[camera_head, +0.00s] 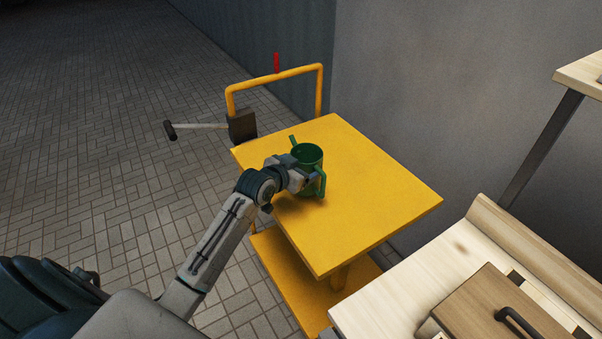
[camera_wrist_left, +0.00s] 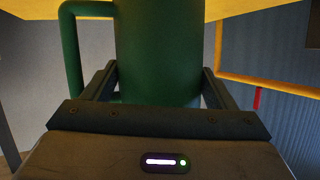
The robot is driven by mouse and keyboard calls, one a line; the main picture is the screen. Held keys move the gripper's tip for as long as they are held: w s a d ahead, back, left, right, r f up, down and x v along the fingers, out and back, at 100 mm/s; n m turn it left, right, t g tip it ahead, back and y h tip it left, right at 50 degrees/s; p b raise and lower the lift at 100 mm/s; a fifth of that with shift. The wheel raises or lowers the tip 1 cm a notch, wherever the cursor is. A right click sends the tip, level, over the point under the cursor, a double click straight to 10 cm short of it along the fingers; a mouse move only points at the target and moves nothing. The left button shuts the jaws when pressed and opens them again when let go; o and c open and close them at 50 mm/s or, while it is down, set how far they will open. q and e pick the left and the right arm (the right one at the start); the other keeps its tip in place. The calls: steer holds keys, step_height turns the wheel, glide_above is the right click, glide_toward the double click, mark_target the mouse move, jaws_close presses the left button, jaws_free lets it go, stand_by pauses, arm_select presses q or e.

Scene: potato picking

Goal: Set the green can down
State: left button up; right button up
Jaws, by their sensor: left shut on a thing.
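The green can (camera_head: 309,158) is upright, open at the top, with a handle on its right side and a thin green part sticking up at its left. It is over the yellow cart top (camera_head: 385,200). My left gripper (camera_head: 303,180) is shut on the can's side. In the left wrist view the can (camera_wrist_left: 160,45) fills the space between the fingers, and its handle shows at the left. The yellow surface runs along the top of that view. I cannot tell whether the can's base touches the cart. My right gripper is not in view.
A yellow push rail (camera_head: 275,77) with a red piece (camera_head: 276,62) stands at the cart's far end. A hammer (camera_head: 205,126) is beside it. A pale wooden bench (camera_head: 400,290) is close at the right front. The cart top right of the can is clear.

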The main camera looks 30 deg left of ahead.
arm_select(q)
step_height(320, 180, down, 3)
steer(key=shift+s+p, duration=0.1)
steer(key=shift+p, duration=0.35)
steer(key=shift+f, duration=0.1)
steer(key=shift+f, duration=0.1)
steer(key=o, duration=1.8)
steer(key=shift+o, duration=0.2)
steer(key=shift+s, duration=0.4)
steer(key=b+v, duration=0.1)
steer(key=v, duration=1)
steer(key=shift+r+b, duration=0.25)
steer(key=shift+b, duration=0.05)
